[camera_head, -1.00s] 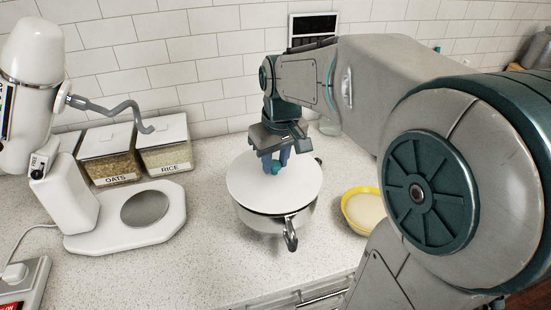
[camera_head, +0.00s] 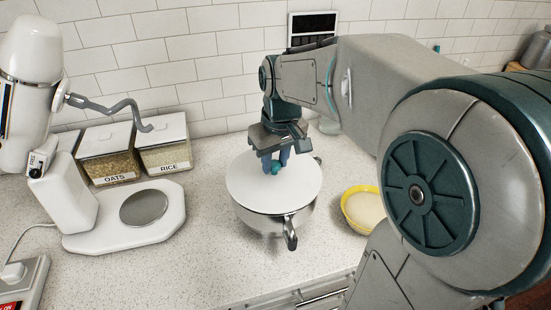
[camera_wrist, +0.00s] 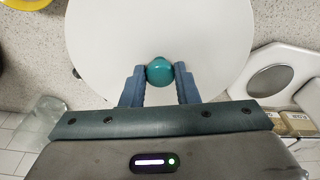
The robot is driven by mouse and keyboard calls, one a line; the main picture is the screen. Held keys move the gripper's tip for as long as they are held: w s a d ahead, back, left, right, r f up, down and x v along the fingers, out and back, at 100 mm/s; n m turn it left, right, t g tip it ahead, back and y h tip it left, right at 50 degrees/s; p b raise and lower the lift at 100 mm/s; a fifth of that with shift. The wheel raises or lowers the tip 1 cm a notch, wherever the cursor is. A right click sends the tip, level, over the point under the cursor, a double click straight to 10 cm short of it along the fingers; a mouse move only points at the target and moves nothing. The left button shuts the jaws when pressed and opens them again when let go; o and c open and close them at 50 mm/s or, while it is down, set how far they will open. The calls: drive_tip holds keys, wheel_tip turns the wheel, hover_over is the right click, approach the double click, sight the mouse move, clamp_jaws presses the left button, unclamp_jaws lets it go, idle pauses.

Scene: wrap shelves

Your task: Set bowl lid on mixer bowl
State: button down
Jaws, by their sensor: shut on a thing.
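The bowl lid (camera_head: 250,190) is a flat white disc with a round teal knob (camera_wrist: 160,71). It lies over the top of the metal mixer bowl (camera_head: 262,222), which stands on the counter with a handle toward the front. The lid looks about level and covers the bowl's mouth. Whether its rim touches the bowl all round I cannot tell. My gripper (camera_head: 276,166) points down above the lid, its blue fingers shut on the knob. In the wrist view the fingertips (camera_wrist: 160,76) sit on both sides of the knob, and the lid hides the bowl.
A white stand mixer (camera_head: 70,200) with a hook is at the left. OATS (camera_head: 108,165) and RICE (camera_head: 165,155) boxes stand behind its base. A yellow bowl (camera_head: 347,212) is right of the mixer bowl. The front counter is clear.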

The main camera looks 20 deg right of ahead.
drive_tip(key=shift+f+b, duration=0.4)
drive_tip(key=shift+f, duration=0.15)
idle(0.4)
drive_tip(key=shift+c, duration=2.3)
unclamp_jaws()
drive_tip(key=shift+s+d+r+p, duration=0.1)
drive_tip(key=shift+s+r+p, duration=0.05)
drive_tip(key=shift+r+p, duration=0.9)
drive_tip(key=shift+s+r+p, duration=0.2)
drive_tip(key=shift+r+p, duration=0.5)
drive_tip(key=shift+r, duration=0.6)
drive_tip(key=shift+s+d+r+p, duration=0.1)
drive_tip(key=shift+s+r+p, duration=0.05)
drive_tip(key=shift+r+p, duration=0.9)
drive_tip(key=shift+r, duration=0.1)
